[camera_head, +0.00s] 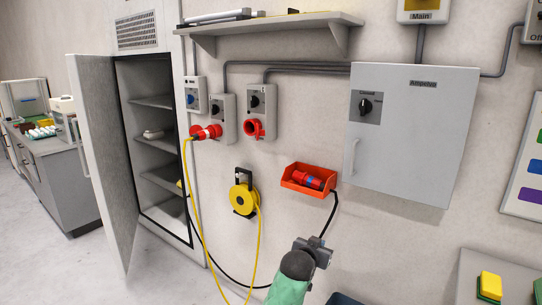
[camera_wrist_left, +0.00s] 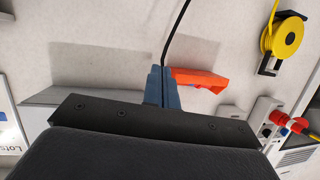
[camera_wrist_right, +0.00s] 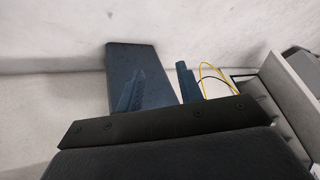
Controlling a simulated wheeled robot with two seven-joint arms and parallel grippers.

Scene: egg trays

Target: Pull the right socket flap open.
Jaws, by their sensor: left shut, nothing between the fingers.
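The right socket (camera_head: 262,112) is a grey wall box with a black rotary switch and a red round socket front with its flap (camera_head: 254,128). It is too small to tell how far the flap stands open. My left gripper (camera_head: 322,246) is below and to the right of it, well apart, under the orange bin. The left wrist view shows its blue fingers (camera_wrist_left: 158,88) together and empty, with the bin's orange edge beside them. My right gripper (camera_wrist_right: 162,90) shows only in its wrist view, fingers apart, in front of a dark blue box (camera_wrist_right: 145,62).
The left socket (camera_head: 223,115) holds a red plug (camera_head: 206,132) with a yellow cable. A yellow reel (camera_head: 242,190) hangs below. The orange bin (camera_head: 296,186) holds a red plug (camera_head: 309,181) with a black cable. A shelf (camera_head: 270,26) is above; a grey cabinet (camera_head: 420,150) is right.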

